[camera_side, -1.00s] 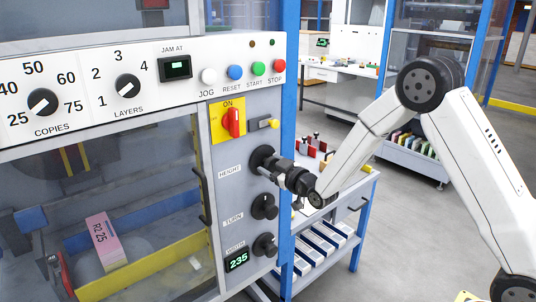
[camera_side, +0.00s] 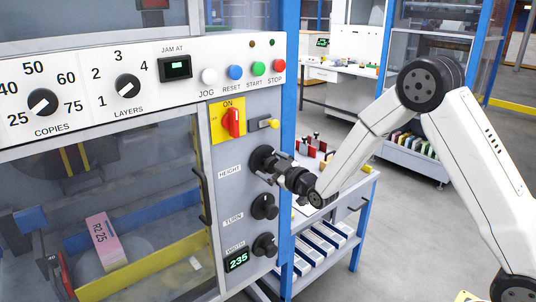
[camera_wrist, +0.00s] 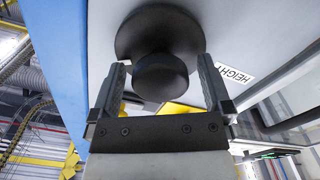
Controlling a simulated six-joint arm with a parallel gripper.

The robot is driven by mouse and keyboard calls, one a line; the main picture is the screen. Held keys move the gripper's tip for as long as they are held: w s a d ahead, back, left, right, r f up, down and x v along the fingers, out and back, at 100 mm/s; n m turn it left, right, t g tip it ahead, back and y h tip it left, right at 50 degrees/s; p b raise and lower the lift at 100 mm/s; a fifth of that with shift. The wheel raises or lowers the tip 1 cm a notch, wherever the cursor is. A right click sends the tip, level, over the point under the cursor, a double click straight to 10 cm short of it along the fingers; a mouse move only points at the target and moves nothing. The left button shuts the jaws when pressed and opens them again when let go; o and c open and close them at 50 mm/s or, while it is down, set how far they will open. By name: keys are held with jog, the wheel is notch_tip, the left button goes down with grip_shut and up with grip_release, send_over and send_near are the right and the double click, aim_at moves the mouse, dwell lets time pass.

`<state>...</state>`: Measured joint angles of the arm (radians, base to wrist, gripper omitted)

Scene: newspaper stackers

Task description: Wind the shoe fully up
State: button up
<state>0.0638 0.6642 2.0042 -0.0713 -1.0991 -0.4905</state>
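The black HEIGHT knob (camera_side: 262,159) sticks out of the grey panel; it fills the upper middle of the wrist view (camera_wrist: 160,77), with a wide disc behind its round front. My gripper (camera_side: 270,167) is at the knob. In the wrist view my gripper's fingers (camera_wrist: 161,82) stand on either side of the knob's front, with a narrow gap showing on each side, so they look open around it. Whether the tips touch the wide disc behind is hard to tell. I cannot make out for sure which part behind the window is the shoe.
The TURN knob (camera_side: 264,206) and WIDTH knob (camera_side: 265,246) sit below. A yellow ON plate with a red switch (camera_side: 232,122) is above. Behind the window lies a pink pack (camera_side: 106,242) next to a yellow rail (camera_side: 150,268). A blue post (camera_side: 290,100) stands close behind my gripper.

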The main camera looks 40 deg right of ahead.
jog(key=shift+s, duration=0.1)
jog(key=s, duration=0.7)
jog(key=shift+s, duration=0.3)
dwell(0.3)
dwell(0.4)
jog(key=s+a+f+m+g, duration=0.1)
jog(key=s+f+m+g, duration=0.2)
jog(key=s+g, duration=0.65)
jog(key=s+a+f+m+g, duration=0.2)
jog(key=s+f+m+g, duration=0.3)
jog(key=s, duration=0.7)
jog(key=w+d+r+n+t, duration=0.1)
jog(key=w+r+t, duration=0.3)
jog(key=w+t, duration=0.3)
jog(key=w+d+r+n+t, duration=0.1)
jog(key=w+r+t, duration=0.3)
jog(key=w, duration=1.1)
jog(key=shift+d+t, duration=0.45)
jog(key=shift+t, duration=1.3)
